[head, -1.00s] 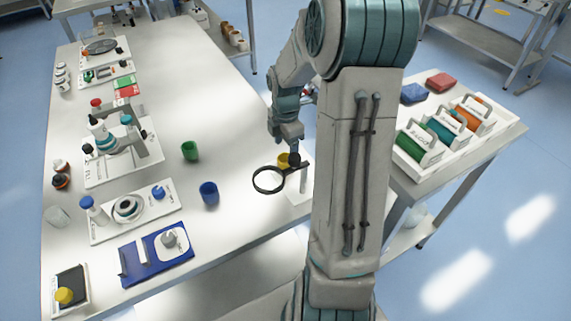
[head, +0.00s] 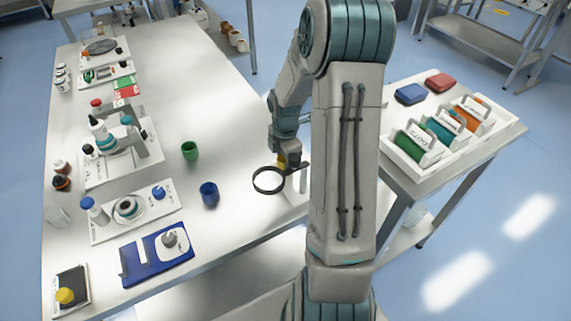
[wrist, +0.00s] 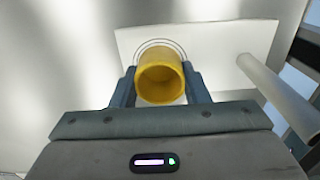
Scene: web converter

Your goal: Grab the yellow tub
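The yellow tub (wrist: 161,77) sits between the two fingers of my gripper (wrist: 160,84) in the wrist view, its round open mouth facing the camera. One finger is on each side, very close to its wall; I cannot tell whether they press on it. The tub is over a ringed mark on a white board (wrist: 215,38). In the head view, my gripper (head: 288,156) is down at the tub (head: 282,161), which is partly hidden by it.
A black-rimmed magnifier (head: 268,191) on a pale post (head: 303,180) stands close beside my gripper. A blue tub (head: 209,194) and a green tub (head: 190,151) stand to the left on the white table. Racked boxes (head: 417,147) are on the right table.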

